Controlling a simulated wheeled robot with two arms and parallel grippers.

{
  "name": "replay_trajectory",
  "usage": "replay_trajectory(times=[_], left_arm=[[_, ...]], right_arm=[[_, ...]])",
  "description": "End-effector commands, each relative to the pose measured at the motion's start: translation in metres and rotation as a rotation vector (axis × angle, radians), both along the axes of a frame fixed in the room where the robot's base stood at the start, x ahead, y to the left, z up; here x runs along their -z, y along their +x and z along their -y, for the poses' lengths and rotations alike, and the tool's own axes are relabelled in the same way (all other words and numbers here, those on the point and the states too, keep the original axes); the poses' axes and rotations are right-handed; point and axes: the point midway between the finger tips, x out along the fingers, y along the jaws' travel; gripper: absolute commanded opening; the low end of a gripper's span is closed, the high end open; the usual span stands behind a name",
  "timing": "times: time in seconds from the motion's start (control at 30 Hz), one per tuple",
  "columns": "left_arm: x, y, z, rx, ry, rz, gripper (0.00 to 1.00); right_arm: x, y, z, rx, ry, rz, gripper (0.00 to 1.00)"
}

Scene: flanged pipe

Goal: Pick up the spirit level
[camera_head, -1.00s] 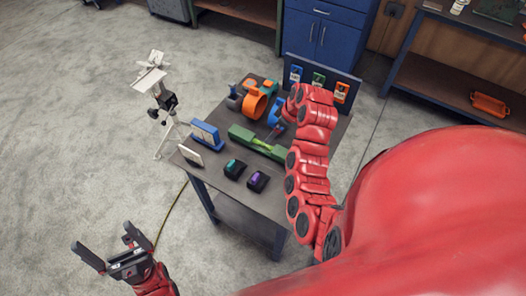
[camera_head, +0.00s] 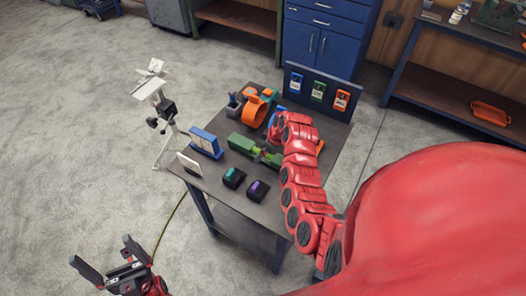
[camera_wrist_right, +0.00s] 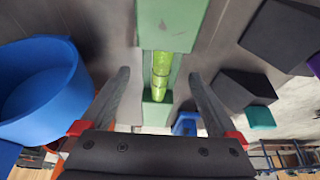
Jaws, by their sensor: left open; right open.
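The spirit level is a green block with a narrow middle that holds a yellow-green vial. It lies on the grey table, and the head view shows the level (camera_head: 242,143) partly hidden by my right arm. In the right wrist view the level (camera_wrist_right: 175,22) runs up and down the picture, its vial section between the fingers. My right gripper (camera_wrist_right: 157,75) is open, one finger on each side of the narrow middle, with no clear contact visible. My left gripper (camera_head: 101,250) is open and empty, low at the left, away from the table.
A blue ring (camera_wrist_right: 40,88) is left of the right gripper, and dark blocks (camera_wrist_right: 245,88) are on its right. The table (camera_head: 242,212) also holds an orange clamp-like part (camera_head: 256,108), a blue block (camera_head: 205,142) and a white block (camera_head: 189,163). A white stand (camera_head: 165,140) is left of it.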

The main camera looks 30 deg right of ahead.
Motion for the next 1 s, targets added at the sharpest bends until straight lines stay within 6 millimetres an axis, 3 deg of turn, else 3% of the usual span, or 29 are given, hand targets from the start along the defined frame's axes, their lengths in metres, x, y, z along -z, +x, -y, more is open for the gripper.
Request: replay_trajectory(times=[0.4, 0.9, 0.93, 1.0], left_arm=[[-0.0035, 0.0000, 0.0000, 0.000, 0.000, 0.000, 1.00], [-0.0035, 0.0000, 0.0000, 0.000, 0.000, 0.000, 1.00], [-0.0034, 0.0001, 0.0000, 0.000, 0.000, 0.000, 1.00], [-0.0035, 0.0000, 0.0000, 0.000, 0.000, 0.000, 1.00]], right_arm=[[0.0090, 0.0022, -0.0021, -0.001, 0.000, -0.001, 0.95], [0.0085, 0.0022, -0.0020, -0.001, 0.000, -0.001, 0.05], [0.0085, 0.0022, -0.0020, -0.001, 0.000, -0.001, 0.00], [0.0085, 0.0022, -0.0020, -0.001, 0.000, -0.001, 0.00]])
